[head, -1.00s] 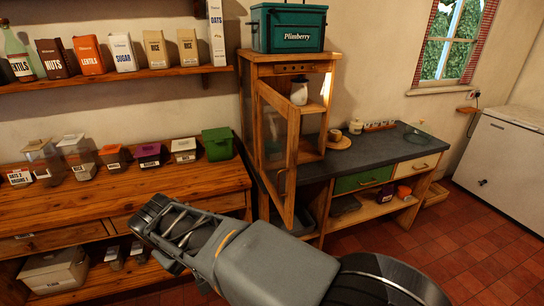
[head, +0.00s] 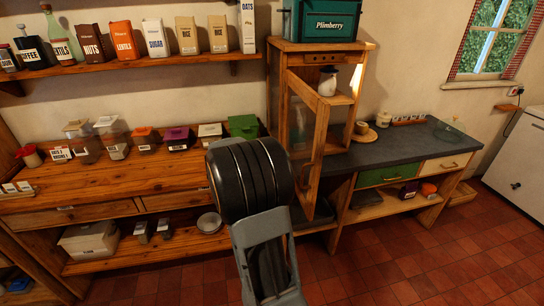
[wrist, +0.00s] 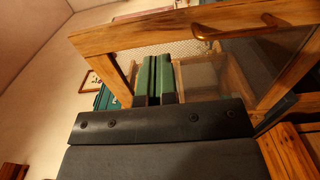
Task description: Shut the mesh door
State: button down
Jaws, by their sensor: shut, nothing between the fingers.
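The mesh door (head: 305,140) has a pale wooden frame and belongs to the upright wooden cabinet (head: 276,95). In the head view it stands open, swung out toward me, and the cabinet's inside shows beside it. In the wrist view the door frame (wrist: 165,36) crosses the top, with a brass handle (wrist: 235,27) and mesh behind the rail. My gripper (wrist: 157,62) shows in the wrist view with its two green-padded fingers together and empty. The fingers overlap the mesh panel in the picture; I cannot tell whether they touch it. My arm hides the gripper in the head view.
A green Plimberry bin (head: 322,20) stands on the cabinet. A white jar (head: 327,81) sits inside. The dark worktop (head: 400,147) to the right carries a small pot and a glass bowl. A wooden sideboard (head: 90,185) with boxes is at left. The red tiled floor (head: 400,260) is clear.

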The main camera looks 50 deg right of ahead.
aim_at(317, 153)
jog(key=p+x, duration=0.2)
jog(key=x, duration=0.5)
jog(key=shift+s+d, duration=0.2)
jog(key=shift+d, duration=0.05)
jog(key=shift+s+d+p, duration=0.25)
jog(key=shift+d+p, duration=0.1)
jog(key=shift+d+f, duration=0.1)
